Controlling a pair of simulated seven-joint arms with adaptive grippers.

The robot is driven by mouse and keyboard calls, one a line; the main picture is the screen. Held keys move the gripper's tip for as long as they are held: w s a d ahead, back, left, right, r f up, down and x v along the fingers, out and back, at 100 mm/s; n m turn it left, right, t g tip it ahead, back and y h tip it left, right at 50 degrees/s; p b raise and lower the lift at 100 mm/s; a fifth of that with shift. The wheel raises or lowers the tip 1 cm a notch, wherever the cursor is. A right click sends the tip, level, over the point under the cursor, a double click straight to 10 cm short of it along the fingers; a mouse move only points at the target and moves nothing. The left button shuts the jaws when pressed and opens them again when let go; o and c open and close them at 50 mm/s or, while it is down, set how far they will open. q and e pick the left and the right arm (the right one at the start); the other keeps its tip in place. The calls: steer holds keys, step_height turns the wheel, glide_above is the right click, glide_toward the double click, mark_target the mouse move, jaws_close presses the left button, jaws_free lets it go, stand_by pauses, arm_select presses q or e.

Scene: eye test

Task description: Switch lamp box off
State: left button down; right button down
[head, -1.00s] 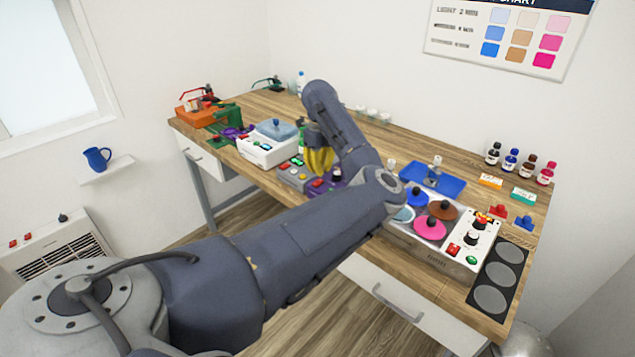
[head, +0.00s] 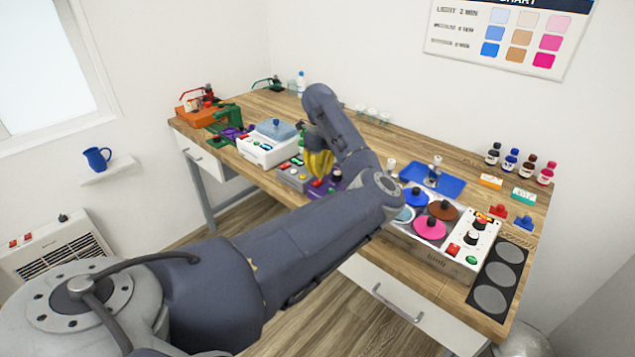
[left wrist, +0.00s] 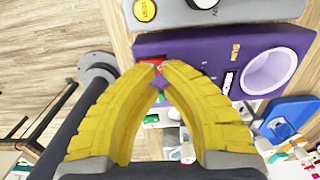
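The lamp box seems to be the purple box (head: 321,193) on the table, left of the hotplate unit. In the left wrist view it is a purple panel (left wrist: 192,42) with a "SUN" label, a round white recess (left wrist: 270,71) and a small red button (left wrist: 154,62). My left gripper (head: 319,176) has yellow fingers pointing down over the box. In the left wrist view its fingertips (left wrist: 161,70) come together right at the red button and partly cover it; I cannot tell whether they touch it. Nothing shows between the fingers. My right gripper is not in view.
A grey box with a yellow "TEST" button (left wrist: 145,10) adjoins the purple box. A white box with a blue lid (head: 276,130) stands to the left. A blue tray (head: 450,187) and a panel with coloured lids (head: 430,228) lie to the right.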

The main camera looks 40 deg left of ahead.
mark_target(319, 180)
arm_select(q)
steer(key=shift+f, duration=1.5)
stand_by(0.8)
steer(key=shift+r, duration=0.15)
steer(key=shift+r, duration=3.4)
